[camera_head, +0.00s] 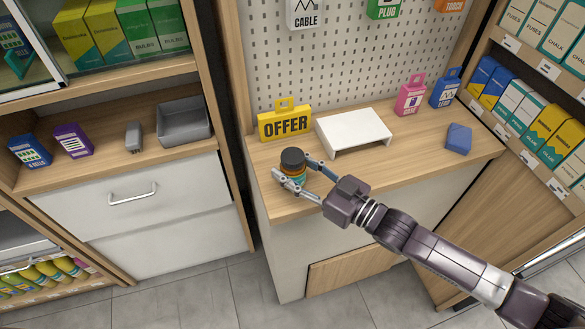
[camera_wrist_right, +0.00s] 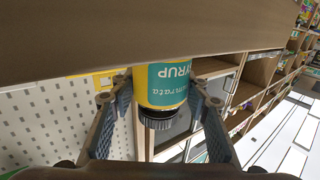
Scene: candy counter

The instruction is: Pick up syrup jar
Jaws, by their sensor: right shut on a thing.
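The syrup jar (camera_head: 292,158) has a dark lid and stands upright near the left end of the wooden counter, just in front of the yellow OFFER sign. In the right wrist view the jar (camera_wrist_right: 162,85) is upside down, with a yellow and teal label reading SYRUP. My right gripper (camera_head: 291,174) reaches in from the right and is shut on the jar, one finger on each side. The fingers also show in the wrist view (camera_wrist_right: 160,101), flanking the jar. I cannot tell whether its base touches the counter. My left gripper is not in view.
The OFFER sign (camera_head: 285,123) is close behind the jar. A white riser (camera_head: 353,129) stands to its right, then a pink box (camera_head: 410,97) and blue boxes. A pegboard (camera_head: 345,55) rises behind. The counter's front between jar and blue box (camera_head: 458,138) is mostly bare.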

